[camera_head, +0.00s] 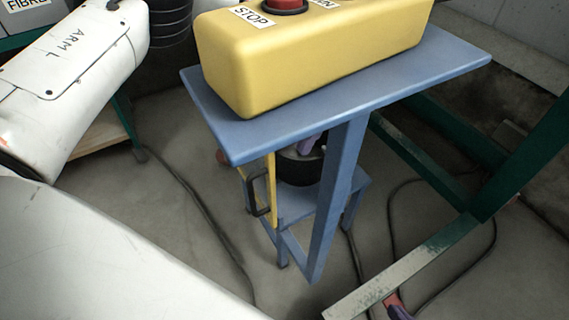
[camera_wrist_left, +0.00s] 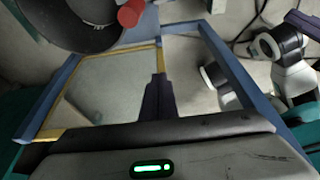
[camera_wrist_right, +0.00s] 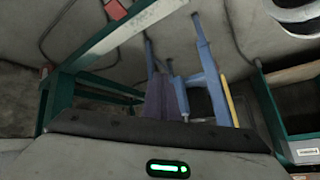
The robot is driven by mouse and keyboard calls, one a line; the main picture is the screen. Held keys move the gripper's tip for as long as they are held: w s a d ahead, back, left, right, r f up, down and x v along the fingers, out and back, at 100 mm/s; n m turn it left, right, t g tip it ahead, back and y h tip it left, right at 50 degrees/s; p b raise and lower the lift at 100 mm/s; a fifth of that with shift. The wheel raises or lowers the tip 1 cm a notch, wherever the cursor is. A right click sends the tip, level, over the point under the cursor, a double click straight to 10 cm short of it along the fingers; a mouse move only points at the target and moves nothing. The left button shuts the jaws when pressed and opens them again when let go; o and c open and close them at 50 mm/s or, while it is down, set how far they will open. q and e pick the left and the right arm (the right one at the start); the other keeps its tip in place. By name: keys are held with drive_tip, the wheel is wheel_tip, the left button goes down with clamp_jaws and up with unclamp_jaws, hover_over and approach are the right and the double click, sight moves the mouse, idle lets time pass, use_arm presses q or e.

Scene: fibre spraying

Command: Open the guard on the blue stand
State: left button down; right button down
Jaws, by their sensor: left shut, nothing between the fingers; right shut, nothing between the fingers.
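The blue stand (camera_head: 343,180) has a flat top and a lower shelf. Its yellow-framed guard (camera_head: 271,190), with a dark handle (camera_head: 262,197), shows nearly edge-on below the top. In the left wrist view the guard's yellow frame (camera_wrist_left: 95,53) surrounds a see-through panel beside blue bars. My left gripper's purple fingers (camera_head: 312,143) are shut and empty, partly hidden under the stand's top; they also show before the guard in the left wrist view (camera_wrist_left: 157,98). My right gripper (camera_wrist_right: 160,97) is shut and empty, apart from the stand. I cannot tell how far the guard is swung.
A yellow box (camera_head: 310,50) with a red stop button (camera_head: 284,4) sits on the stand's top. A green frame (camera_head: 430,160) with a worn pale bar (camera_head: 410,265) stands at the right. Dark cables (camera_head: 200,205) lie on the grey floor.

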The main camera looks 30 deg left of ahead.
use_arm(q)
drive_tip(key=s+a+f+b, duration=0.1)
drive_tip(key=s+a+f, duration=0.1)
drive_tip(key=s+f, duration=0.1)
drive_tip(key=shift+s+a+f+b, duration=0.25)
drive_tip(key=shift+s+a+b, duration=0.15)
drive_tip(key=shift+s, duration=0.45)
use_arm(e)
drive_tip(key=shift+w+a+r+t+y, duration=0.15)
drive_tip(key=shift+a+r+t+y, duration=0.05)
drive_tip(key=shift+a+r, duration=0.2)
drive_tip(key=shift+w+a+r+t+y, duration=0.15)
drive_tip(key=shift+a+r+t+y, duration=0.1)
drive_tip(key=shift+r, duration=0.25)
